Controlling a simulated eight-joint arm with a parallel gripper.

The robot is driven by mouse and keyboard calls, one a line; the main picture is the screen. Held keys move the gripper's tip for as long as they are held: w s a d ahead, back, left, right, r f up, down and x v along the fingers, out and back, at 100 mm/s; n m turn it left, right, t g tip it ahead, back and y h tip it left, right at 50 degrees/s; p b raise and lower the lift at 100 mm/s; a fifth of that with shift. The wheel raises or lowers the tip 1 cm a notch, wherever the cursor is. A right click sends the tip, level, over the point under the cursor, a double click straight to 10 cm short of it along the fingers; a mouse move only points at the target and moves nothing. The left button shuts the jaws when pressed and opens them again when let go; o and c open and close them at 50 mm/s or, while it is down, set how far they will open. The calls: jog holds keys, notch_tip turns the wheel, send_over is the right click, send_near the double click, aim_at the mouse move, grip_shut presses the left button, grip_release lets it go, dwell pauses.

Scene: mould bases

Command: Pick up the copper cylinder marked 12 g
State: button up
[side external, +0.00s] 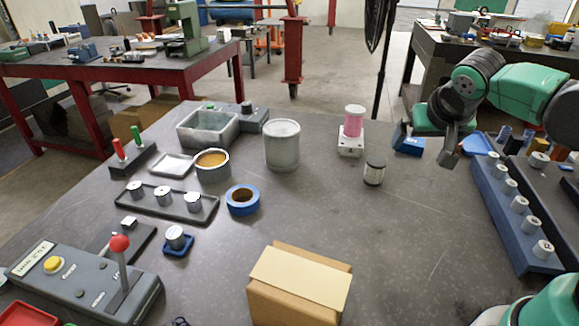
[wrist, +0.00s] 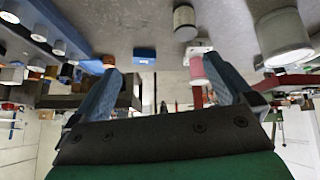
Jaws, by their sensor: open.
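No cylinder can be read as marked 12 g in either view; the labels are too small. The blue rack (side external: 505,215) holds a row of pale metal cylinders with light tops, and shows at upper left in the wrist view (wrist: 62,22). My gripper (side external: 450,152) is open and empty, above the table's far right part, left of the rack. In the wrist view its two fingers (wrist: 163,82) stand wide apart.
A blue block (side external: 409,146), a dark-capped cylinder (side external: 374,172) and a pink spool (side external: 353,122) on a white base stand left of my gripper. A large grey can (side external: 282,146), blue tape (side external: 242,200) and a cardboard box (side external: 300,285) are further off. The table's right middle is clear.

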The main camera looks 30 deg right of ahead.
jog(key=a+n+y, duration=0.1)
jog(key=a+n, duration=0.1)
jog(key=s+a+f+n+t+y, duration=0.1)
jog(key=a+n+y, duration=0.1)
jog(key=a+f+n+y, duration=0.1)
jog(key=a+n, duration=0.1)
jog(key=shift+s+a+t, duration=0.2)
jog(key=shift+a+t, duration=0.15)
jog(key=shift+t, duration=0.05)
jog(key=shift+c, duration=0.2)
jog(key=shift+a+f+n+y, duration=0.1)
jog(key=shift+a+n+y, duration=0.4)
jog(key=shift+c, duration=0.7)
